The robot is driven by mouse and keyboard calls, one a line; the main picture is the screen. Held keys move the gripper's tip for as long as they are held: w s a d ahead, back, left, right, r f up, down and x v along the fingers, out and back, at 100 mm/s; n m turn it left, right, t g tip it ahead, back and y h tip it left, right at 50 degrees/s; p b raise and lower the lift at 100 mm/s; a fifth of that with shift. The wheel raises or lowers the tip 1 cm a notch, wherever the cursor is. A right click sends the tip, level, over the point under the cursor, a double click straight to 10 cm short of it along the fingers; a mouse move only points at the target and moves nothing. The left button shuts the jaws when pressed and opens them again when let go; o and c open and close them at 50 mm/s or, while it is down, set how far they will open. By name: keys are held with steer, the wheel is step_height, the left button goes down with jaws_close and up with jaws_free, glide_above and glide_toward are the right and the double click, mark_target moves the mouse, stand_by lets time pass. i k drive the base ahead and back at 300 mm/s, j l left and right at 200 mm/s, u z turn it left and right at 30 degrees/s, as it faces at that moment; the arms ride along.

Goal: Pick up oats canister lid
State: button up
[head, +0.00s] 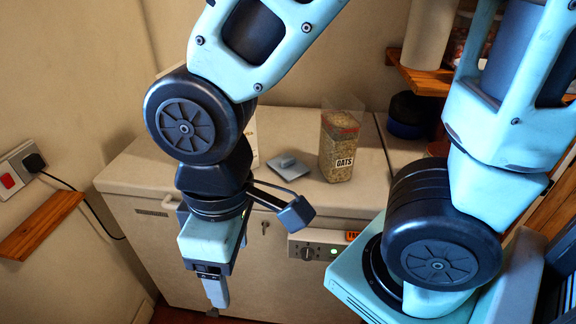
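The oats canister (338,150) is a clear, square container marked OATS, standing upright on the white chest freezer (150,152). Its top looks uncovered. A flat grey square lid (288,167) with a raised part lies on the freezer top, just left of the canister and apart from it. My gripper (216,293) hangs pointing down in front of the freezer, left of the lid and lower than the freezer top. It touches neither lid nor canister. Its fingers are seen side-on, so the gap between them is hidden. Nothing shows in its grasp.
A wooden shelf (420,80) at the upper right holds a white roll (429,35). A dark round container (408,115) sits below it. A wall socket (20,170) with a plug and a small wooden ledge (40,226) are at left. The freezer top is mostly clear.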

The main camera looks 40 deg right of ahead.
mark_target(289, 167)
steer(key=i+z, duration=0.2)
steer(key=z, duration=0.2)
steer(key=i+j+z, duration=0.15)
steer(key=z, duration=0.2)
steer(key=i+j+z, duration=0.15)
steer(key=z, duration=0.25)
